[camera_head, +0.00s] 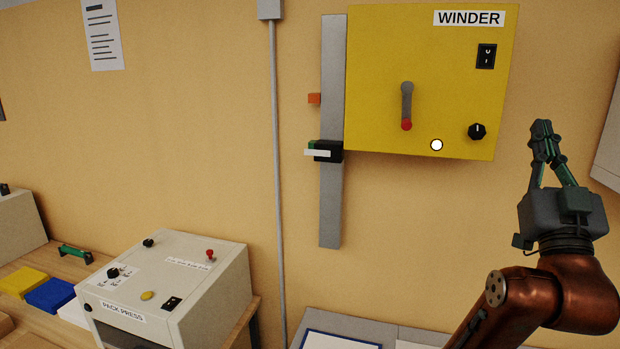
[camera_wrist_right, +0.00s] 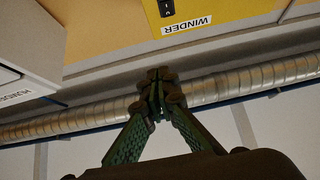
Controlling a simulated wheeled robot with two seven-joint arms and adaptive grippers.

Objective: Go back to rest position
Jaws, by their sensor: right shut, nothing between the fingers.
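My right gripper (camera_head: 543,128) is raised at the right side of the head view, to the right of the yellow winder panel. It points up, its fingertips are together, and nothing is between them. The right wrist view also shows the shut fingertips (camera_wrist_right: 158,82), with the winder panel (camera_wrist_right: 215,12) beyond them, upside down. The gripper is apart from the panel (camera_head: 450,90). My left gripper does not show in either view.
The winder panel has a red-tipped lever (camera_head: 406,108), a black knob (camera_head: 477,131) and a switch (camera_head: 486,56). A grey rail (camera_head: 331,200) runs beside it. The pack press (camera_head: 170,280) stands at lower left. A humidifier-like labelled white box (camera_wrist_right: 25,50) shows in the wrist view.

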